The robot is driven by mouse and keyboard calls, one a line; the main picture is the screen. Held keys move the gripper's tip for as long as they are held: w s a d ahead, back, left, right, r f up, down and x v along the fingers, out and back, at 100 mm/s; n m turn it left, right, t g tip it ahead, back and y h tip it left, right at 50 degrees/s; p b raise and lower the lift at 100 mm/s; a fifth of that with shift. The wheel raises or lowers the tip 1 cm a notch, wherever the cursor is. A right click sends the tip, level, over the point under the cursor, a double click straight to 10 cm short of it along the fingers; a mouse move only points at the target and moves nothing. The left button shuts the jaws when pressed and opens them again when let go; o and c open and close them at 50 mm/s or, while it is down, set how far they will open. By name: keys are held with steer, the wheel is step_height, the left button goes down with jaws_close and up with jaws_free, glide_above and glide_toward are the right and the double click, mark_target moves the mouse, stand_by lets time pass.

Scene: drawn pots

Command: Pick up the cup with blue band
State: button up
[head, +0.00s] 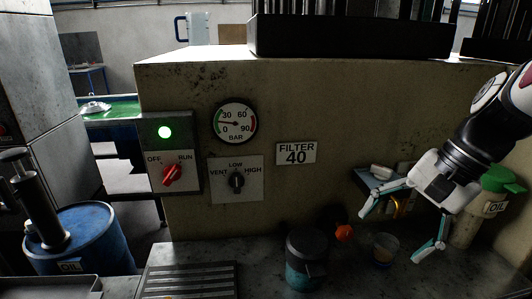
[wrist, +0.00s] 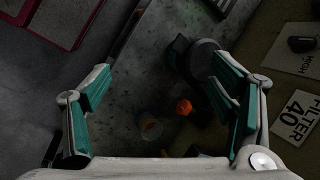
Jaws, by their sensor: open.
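A small cup (head: 384,249) with a bluish band around its rim and a tan lower part stands on the dark worktop in the head view. In the wrist view the cup (wrist: 151,127) is low in the picture, between my fingers and nearer their bases than their tips. My gripper (head: 392,235) is open, its two fingers spread wide above the cup and apart from it. In the wrist view my gripper (wrist: 162,90) has nothing between its fingertips. The cup's lower part is dim.
A dark jar with a teal body (head: 305,262) and an orange knob-like thing (head: 344,233) stand left of the cup. A green-topped oil can (head: 494,190) is at the right. A panel wall (head: 330,110) rises behind. A ribbed metal plate (head: 190,282) lies at the left.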

steer(key=w+d+f+m+t+y+b, duration=0.2)
steer(key=w+d+f+m+y+b, duration=0.2)
steer(key=w+d+f+m+b, duration=0.5)
steer(key=m+t+y+b, duration=0.2)
steer(key=m+t+b, duration=0.1)
steer(key=m+t, duration=0.35)
glide_toward(383, 252)
steer(key=shift+m+g, duration=0.35)
steer(key=shift+g, duration=0.1)
steer(key=d, duration=0.1)
steer(key=d+f, duration=0.1)
steer(key=d, duration=0.2)
steer(key=shift+s+f, duration=0.1)
steer(key=shift+f, duration=0.2)
steer(key=b+x, duration=0.1)
steer(key=x, duration=0.7)
steer(key=shift+d+f, duration=0.15)
steer(key=shift+w+d+r+b+x, duration=0.1)
steer(key=shift+w+b+x, duration=0.1)
steer(key=shift+x, duration=0.75)
steer(key=shift+w+d+r+b+x, duration=0.1)
steer(key=shift+b+x, duration=0.1)
steer(key=shift+x, duration=0.7)
steer(key=shift+w+d+r+b+x, duration=0.1)
steer(key=shift+w+b+x, duration=0.1)
steer(key=shift+x, duration=0.75)
steer(key=c, duration=1.4)
steer(key=shift+h, duration=0.3)
steer(key=shift+c, duration=0.2)
